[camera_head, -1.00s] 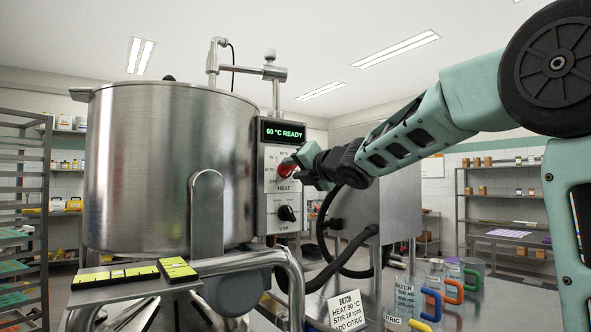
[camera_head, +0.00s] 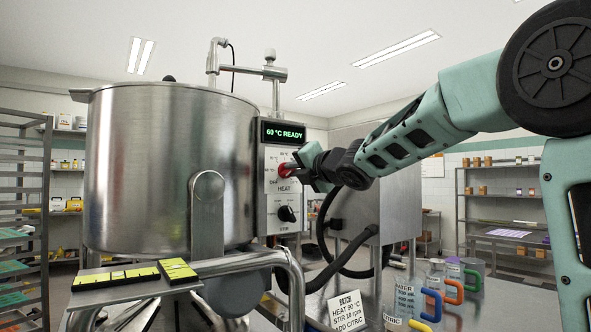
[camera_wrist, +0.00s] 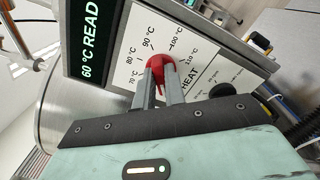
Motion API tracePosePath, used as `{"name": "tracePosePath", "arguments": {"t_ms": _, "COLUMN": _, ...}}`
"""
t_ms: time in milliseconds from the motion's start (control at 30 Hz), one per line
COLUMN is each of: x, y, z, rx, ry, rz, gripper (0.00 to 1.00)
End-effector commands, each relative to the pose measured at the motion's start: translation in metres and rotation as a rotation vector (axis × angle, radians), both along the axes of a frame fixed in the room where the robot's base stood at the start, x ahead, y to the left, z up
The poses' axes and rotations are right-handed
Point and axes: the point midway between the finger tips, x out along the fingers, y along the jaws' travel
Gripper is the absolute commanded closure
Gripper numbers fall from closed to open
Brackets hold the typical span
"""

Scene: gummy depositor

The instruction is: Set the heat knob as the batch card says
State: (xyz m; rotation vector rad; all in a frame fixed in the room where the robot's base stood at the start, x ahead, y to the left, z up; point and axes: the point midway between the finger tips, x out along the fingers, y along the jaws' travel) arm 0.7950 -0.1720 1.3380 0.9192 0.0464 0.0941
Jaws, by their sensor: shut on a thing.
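The red heat knob (camera_wrist: 158,64) sits on the white dial plate of the kettle's control box. Labels from 70 °C to 110 °C ring it in the wrist view. My gripper (camera_wrist: 159,78) is shut on the knob, one finger on each side. In the head view the knob (camera_head: 285,170) is partly hidden by my gripper (camera_head: 293,170). The fingers hide part of the dial, and I cannot tell exactly where the knob points. The display (camera_head: 283,132) reads "60 °C READY". The batch card (camera_head: 347,311) reads heat 90 °C, stir 10 rpm, add citric.
The black stir knob (camera_head: 287,214) is just below the heat dial. The big steel kettle (camera_head: 165,170) stands to the left. Beakers with coloured handles (camera_head: 408,297) stand on the bench at lower right. A black hose (camera_head: 345,255) hangs beneath my arm.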

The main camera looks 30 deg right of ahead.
Motion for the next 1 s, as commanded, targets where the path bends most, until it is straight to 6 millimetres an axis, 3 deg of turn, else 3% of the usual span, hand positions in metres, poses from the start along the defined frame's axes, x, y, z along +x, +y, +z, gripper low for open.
{"name": "tracePosePath", "arguments": {"t_ms": 1000, "x": 0.0001, "y": -0.0014, "z": -0.0033, "rx": 0.940, "ry": 0.098, "rz": -0.003, "gripper": 1.00}}
